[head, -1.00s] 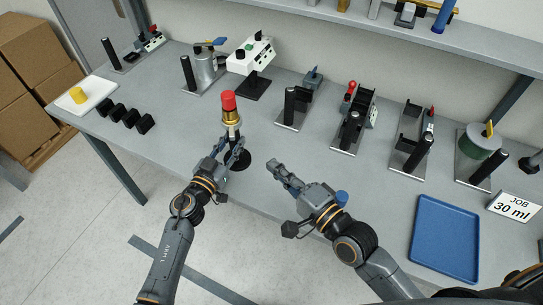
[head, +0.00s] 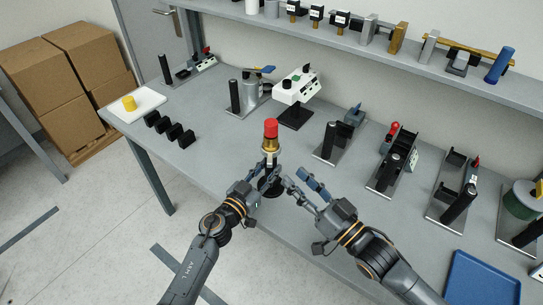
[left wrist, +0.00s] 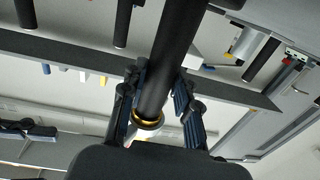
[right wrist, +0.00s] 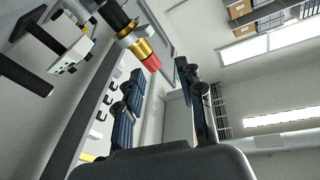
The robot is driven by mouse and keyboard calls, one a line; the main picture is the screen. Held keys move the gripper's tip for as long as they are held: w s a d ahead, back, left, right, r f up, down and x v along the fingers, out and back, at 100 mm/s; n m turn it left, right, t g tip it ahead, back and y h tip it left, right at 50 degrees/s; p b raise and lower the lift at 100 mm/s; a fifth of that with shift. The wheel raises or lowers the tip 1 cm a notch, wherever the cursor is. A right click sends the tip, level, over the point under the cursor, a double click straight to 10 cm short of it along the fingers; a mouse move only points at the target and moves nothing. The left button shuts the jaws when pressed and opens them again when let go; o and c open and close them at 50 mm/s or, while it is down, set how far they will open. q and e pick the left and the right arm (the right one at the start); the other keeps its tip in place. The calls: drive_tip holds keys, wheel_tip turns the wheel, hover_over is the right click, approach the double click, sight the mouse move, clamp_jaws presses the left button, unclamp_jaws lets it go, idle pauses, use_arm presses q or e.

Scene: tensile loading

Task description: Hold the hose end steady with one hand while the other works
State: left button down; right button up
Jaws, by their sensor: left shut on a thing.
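The hose end (head: 270,145) stands upright near the table's front edge, with a brass fitting and a red cap (head: 271,127) on top. My left gripper (head: 263,176) is shut on the black hose below the brass. In the left wrist view the black hose (left wrist: 172,50) runs between the fingers, with a brass ring (left wrist: 148,122) visible. My right gripper (head: 302,183) is open and empty, just right of the hose end and apart from it. In the right wrist view the brass fitting (right wrist: 135,45) and red cap (right wrist: 152,63) show beyond the parted fingers.
Behind are a white control box (head: 297,86) and a metal canister (head: 256,95). Several fixtures with black posts stand to the right, near a blue tray (head: 482,280). Black blocks (head: 169,126) and a white board (head: 137,107) lie left. A loaded shelf runs along the back.

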sight(270, 160)
drive_tip(key=w+d+f+n+g+y, duration=0.15)
drive_tip(key=n+g, duration=0.25)
drive_tip(key=n, duration=0.9)
drive_tip(key=w+d+f+n+g+y, duration=0.1)
drive_tip(key=w+d+n+g+y, duration=0.15)
drive_tip(key=n, duration=1.05)
drive_tip(key=shift+g+h, duration=0.3)
drive_tip(key=shift+g, duration=0.15)
drive_tip(key=x, duration=1.1)
drive_tip(key=shift+s+a+r, duration=0.1)
drive_tip(key=shift+a, duration=0.25)
clamp_jaws()
